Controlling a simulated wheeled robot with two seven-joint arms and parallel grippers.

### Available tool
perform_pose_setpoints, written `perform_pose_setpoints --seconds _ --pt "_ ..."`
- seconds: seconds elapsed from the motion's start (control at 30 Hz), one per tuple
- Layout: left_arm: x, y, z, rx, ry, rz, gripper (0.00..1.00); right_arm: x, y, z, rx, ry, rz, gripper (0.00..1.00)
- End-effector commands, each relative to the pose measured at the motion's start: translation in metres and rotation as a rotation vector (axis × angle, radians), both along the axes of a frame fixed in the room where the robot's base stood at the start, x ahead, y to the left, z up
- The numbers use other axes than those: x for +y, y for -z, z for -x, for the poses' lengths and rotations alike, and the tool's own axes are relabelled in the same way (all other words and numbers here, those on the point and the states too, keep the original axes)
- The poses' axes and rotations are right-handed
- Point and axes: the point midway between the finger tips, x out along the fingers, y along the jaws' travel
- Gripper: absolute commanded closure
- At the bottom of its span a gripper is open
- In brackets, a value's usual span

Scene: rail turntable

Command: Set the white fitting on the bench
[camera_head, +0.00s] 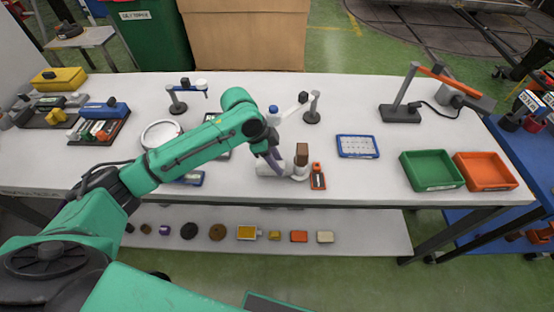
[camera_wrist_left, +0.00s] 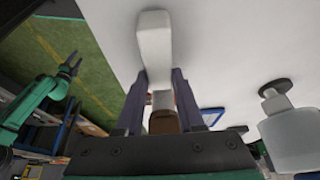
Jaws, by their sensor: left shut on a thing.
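The white fitting (camera_head: 268,169) is low over or on the bench (camera_head: 240,187), near its front edge; I cannot tell whether it touches the top. An upright white part with a brown top (camera_head: 302,150) shows at its right end; I cannot tell if it is one piece with it. My left gripper (camera_head: 275,161) comes down from above and is shut on the fitting. In the left wrist view the fitting (camera_wrist_left: 155,45) sticks out beyond the dark purple fingers, with the brown block between them. My right gripper (camera_wrist_left: 72,65) shows there, empty with fingers apart, over the green floor.
An orange tool (camera_head: 318,177) lies just right of the fitting. A blue-framed panel (camera_head: 357,146), a green bin (camera_head: 432,186) and an orange bin (camera_head: 514,184) stand farther right. Small stands (camera_head: 312,118) rise behind. A white ring (camera_head: 145,133) lies left. Bare bench lies between the panel and the green bin.

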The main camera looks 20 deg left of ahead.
Motion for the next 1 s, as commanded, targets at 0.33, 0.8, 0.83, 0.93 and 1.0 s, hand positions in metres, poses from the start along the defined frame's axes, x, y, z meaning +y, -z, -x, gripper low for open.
perform_pose_setpoints --seconds 0.33,0.8,0.83,0.93,1.0 --pt "0.000 0.003 -0.001 -0.003 0.000 0.001 1.00 0.000 0.000 0.000 0.000 0.000 0.000 0.50" --pt "0.000 0.009 -0.001 -0.001 0.000 0.000 0.33 0.000 0.000 0.000 -0.001 0.000 0.000 0.50" --pt "0.000 0.009 -0.001 -0.001 0.000 0.000 0.33 0.000 0.000 0.000 -0.001 0.000 0.000 0.50" --pt "0.000 0.007 -0.001 -0.002 -0.001 0.001 0.33 0.000 0.000 0.000 -0.001 0.000 0.000 0.50" --pt "0.000 0.001 -0.001 -0.003 0.000 0.000 0.33 0.000 0.000 0.000 -0.001 0.000 0.000 0.50"
